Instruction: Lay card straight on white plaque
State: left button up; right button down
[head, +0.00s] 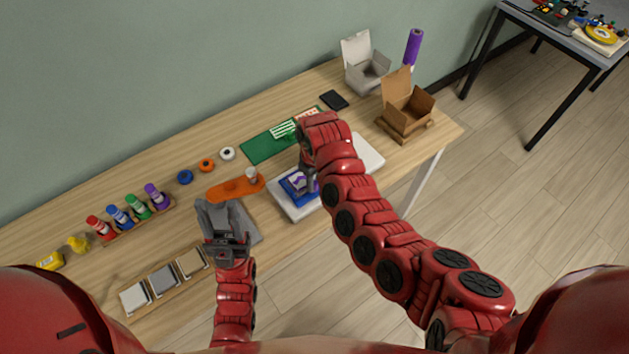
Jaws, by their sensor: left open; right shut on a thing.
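The card (294,188), blue with purple and white print, is at the left part of the white plaque (287,211). My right gripper (308,184) is shut on the card at its right side. The card looks turned roughly in line with the plaque, but I cannot tell whether it touches the plaque or is held just above it. My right arm hides the middle of the plaque; white surface also shows to the right of the arm. My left gripper (219,208) is open and empty, to the left of the plaque, over a grey flat piece (250,219).
An orange piece (232,188) with a small white cup lies just left of the plaque. A green mat (262,148) lies behind it. A brown open box (405,112) and a white box (366,76) stand at the right. Bottles (132,211) and a sample tray (165,281) are left.

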dwell(0.3)
jog(key=shift+f, duration=0.5)
dwell(0.5)
jog(key=c, duration=0.6)
grip_release()
jog(key=shift+w+r+b, duration=0.1)
jog(key=shift+r+b, duration=0.2)
jog(key=shift+r, duration=0.25)
notch_tip(320, 180, up, 4)
jog(key=shift+r+b, duration=0.1)
jog(key=shift+b, duration=0.6)
jog(key=shift+r+p, duration=1.2)
jog(key=shift+r, duration=4.9)
